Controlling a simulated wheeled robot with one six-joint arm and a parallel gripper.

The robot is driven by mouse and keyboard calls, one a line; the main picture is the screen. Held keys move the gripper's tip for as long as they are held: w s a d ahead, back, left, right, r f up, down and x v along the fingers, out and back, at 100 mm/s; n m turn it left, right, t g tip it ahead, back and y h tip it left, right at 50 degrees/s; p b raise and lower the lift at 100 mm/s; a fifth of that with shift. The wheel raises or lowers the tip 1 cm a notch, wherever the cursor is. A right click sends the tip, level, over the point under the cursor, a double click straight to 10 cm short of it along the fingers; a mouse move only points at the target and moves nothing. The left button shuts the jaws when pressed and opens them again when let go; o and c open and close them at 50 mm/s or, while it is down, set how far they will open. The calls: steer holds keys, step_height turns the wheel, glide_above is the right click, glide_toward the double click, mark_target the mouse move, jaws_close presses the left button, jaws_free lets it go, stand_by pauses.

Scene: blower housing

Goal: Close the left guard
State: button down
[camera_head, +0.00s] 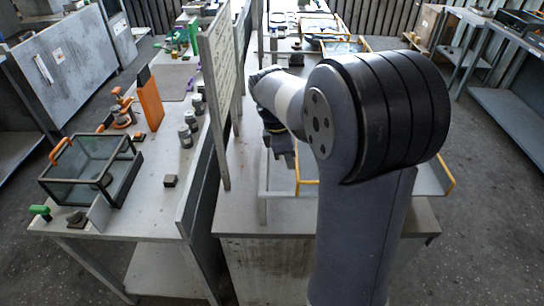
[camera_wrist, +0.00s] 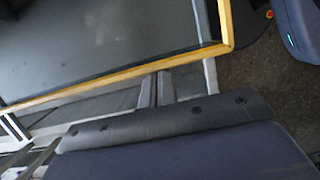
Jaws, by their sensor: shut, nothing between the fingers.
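My gripper (camera_head: 284,152) hangs below my wrist over the middle bench, left of my large arm joint. It is shut and empty. A yellow-edged guard panel shows beside and behind my arm, with one yellow bar (camera_head: 298,172) just right of the gripper and another yellow edge (camera_head: 448,178) at the right. My arm hides most of it. In the wrist view a grey guard panel with a yellow frame (camera_wrist: 130,87) fills the upper left. Whether it is open or shut, and whether it is the left guard, I cannot tell.
A tall board (camera_head: 216,80) stands left of the gripper. The left bench holds a dark-framed clear box (camera_head: 92,168) with orange handles, an orange block (camera_head: 150,98) and several grey cylinders. Another yellow-framed unit (camera_head: 342,46) stands farther back. Floor (camera_head: 490,220) is free at the right.

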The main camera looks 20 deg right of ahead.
steer(key=s+d, duration=0.1)
steer(key=d, duration=0.4)
steer(key=s+d+p, duration=0.1)
steer(key=s+d, duration=0.1)
steer(key=d, duration=0.3)
steer(key=s+d+p, duration=0.1)
steer(key=s+d, duration=0.1)
steer(key=d, duration=0.3)
steer(key=shift+d, duration=0.25)
steer(key=shift+r+p, duration=0.6)
steer(key=shift+p, duration=0.1)
steer(key=p+v, duration=0.5)
steer(key=v, duration=0.2)
steer(key=shift+a, duration=0.15)
steer(key=shift+v, duration=0.9)
steer(key=shift+w+a+f, duration=0.1)
steer(key=shift+f, duration=0.45)
steer(key=b+x, duration=0.2)
steer(key=x, duration=0.2)
steer(key=b+x, duration=0.3)
steer(key=x, duration=0.1)
steer(key=shift+d+f+b, duration=0.2)
steer(key=shift+d+b, duration=0.1)
steer(key=shift+b, duration=0.05)
